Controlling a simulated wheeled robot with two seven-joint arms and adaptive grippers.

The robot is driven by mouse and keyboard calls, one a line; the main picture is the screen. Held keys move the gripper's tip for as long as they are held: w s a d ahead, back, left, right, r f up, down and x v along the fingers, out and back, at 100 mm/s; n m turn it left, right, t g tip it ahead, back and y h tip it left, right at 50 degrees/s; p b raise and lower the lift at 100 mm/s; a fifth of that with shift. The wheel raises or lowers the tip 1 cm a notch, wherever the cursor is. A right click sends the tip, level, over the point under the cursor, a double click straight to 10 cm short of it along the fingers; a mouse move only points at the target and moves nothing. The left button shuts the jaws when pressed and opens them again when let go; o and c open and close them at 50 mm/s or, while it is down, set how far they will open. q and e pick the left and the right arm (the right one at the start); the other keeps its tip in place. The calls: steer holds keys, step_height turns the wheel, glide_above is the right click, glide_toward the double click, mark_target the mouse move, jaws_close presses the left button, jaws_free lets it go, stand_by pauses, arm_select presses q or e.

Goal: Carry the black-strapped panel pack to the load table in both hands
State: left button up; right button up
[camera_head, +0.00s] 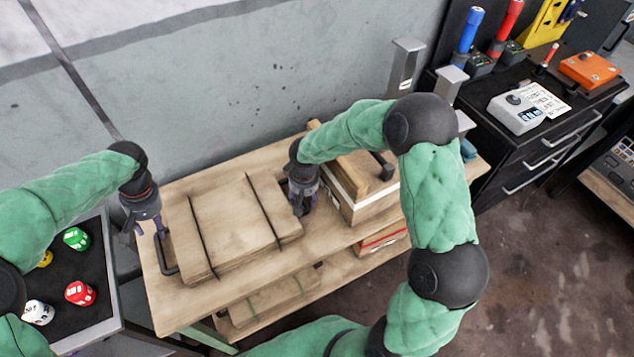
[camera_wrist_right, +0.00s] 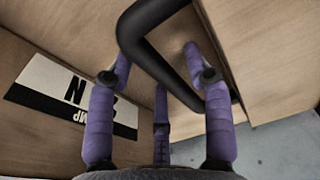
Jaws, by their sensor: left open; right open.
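The black-strapped panel pack (camera_head: 228,220) lies flat on a wooden table (camera_head: 180,313), a stack of light wooden panels with two dark straps across it. A black bar handle (camera_head: 165,256) shows at its left end. My left gripper (camera_head: 149,226) is open, pointing down right above that handle; whether they touch is unclear. My right gripper (camera_head: 302,203) is open at the pack's right end. In the right wrist view, a black handle (camera_wrist_right: 158,55) passes between the spread purple fingers (camera_wrist_right: 161,85). In the head view my right gripper hides this handle.
A wooden crate (camera_head: 375,208) stands close to my right gripper. More items lie on the shelf below. A dark tray (camera_head: 75,322) with several dice is at the left. A black tool cabinet (camera_head: 520,150) stands at the right, and a grey wall (camera_head: 240,90) is behind.

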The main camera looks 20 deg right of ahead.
steer(key=shift+r, duration=0.2)
arm_select(q)
steer(key=shift+d+r, duration=0.1)
steer(key=shift+r, duration=0.25)
arm_select(e)
step_height(320, 180, up, 12)
steer(key=s, duration=0.1)
steer(key=shift+s+f, duration=0.2)
steer(key=shift+f, duration=0.05)
arm_select(q)
steer(key=shift+r, duration=0.1)
